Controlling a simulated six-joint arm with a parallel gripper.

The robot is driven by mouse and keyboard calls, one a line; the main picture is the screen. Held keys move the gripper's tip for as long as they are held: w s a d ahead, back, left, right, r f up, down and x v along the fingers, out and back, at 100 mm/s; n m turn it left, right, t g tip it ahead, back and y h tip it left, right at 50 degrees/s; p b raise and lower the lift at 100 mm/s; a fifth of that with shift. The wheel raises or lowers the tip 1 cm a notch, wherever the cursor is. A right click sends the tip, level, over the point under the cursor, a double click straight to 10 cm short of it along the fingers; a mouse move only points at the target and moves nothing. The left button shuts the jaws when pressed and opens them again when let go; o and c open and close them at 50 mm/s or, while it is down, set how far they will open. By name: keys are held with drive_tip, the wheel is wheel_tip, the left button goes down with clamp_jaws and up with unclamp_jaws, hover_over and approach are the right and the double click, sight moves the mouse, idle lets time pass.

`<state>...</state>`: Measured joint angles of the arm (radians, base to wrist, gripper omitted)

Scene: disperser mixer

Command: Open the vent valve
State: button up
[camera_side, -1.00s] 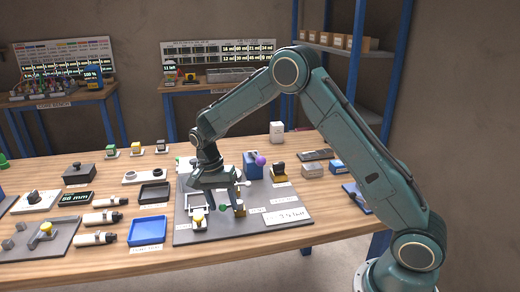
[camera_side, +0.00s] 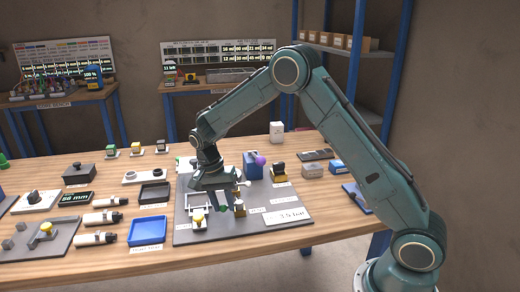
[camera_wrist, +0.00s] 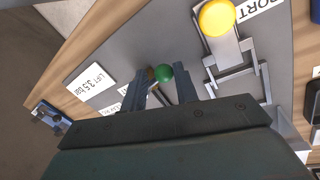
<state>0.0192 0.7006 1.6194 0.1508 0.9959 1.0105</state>
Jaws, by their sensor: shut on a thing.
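My gripper (camera_side: 227,205) points down over the grey panel (camera_side: 183,233) in the side view. In the wrist view its two fingers (camera_wrist: 164,84) stand on either side of a green ball knob (camera_wrist: 164,72), shut on what looks like the vent valve's handle. The green knob also shows low between the fingers in the side view (camera_side: 222,209). The valve's body and stem are mostly hidden by the fingers, and its label is not readable.
A yellow knob (camera_wrist: 217,17) on a grey bracket stands beside my gripper. A blue block with a purple ball (camera_side: 260,160) stands behind right. A white card reading 3.5 bar (camera_side: 288,216) lies at front right. A blue tray (camera_side: 148,230) is left of the panel.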

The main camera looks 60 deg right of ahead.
drive_tip(key=n, duration=0.1)
drive_tip(key=s+n, duration=0.1)
drive_tip(key=n, duration=0.1)
drive_tip(key=shift+a+h, duration=0.2)
drive_tip(key=shift+h, duration=0.1)
drive_tip(key=s+n, duration=0.1)
drive_tip(key=n, duration=0.1)
drive_tip(key=s+n+t, duration=0.1)
drive_tip(key=n, duration=0.1)
drive_tip(key=shift+a+r+n+h, duration=0.1)
drive_tip(key=shift+n+h, duration=0.2)
drive_tip(key=shift+n, duration=0.1)
drive_tip(key=n, duration=0.1)
drive_tip(key=s+n, duration=0.1)
drive_tip(key=n, duration=0.1)
drive_tip(key=n+t, duration=0.1)
drive_tip(key=shift+s+d, duration=0.3)
drive_tip(key=shift+s, duration=0.1)
drive_tip(key=shift+s+d+n+t, duration=0.15)
drive_tip(key=shift+s+d+n, duration=0.1)
drive_tip(key=shift+n, duration=0.7)
drive_tip(key=shift+s+d+n+t, duration=0.15)
drive_tip(key=shift+s+n, duration=0.1)
drive_tip(key=shift+n, duration=0.7)
drive_tip(key=o, duration=0.9)
drive_tip(key=shift+o, duration=0.2)
drive_tip(key=shift+s, duration=0.1)
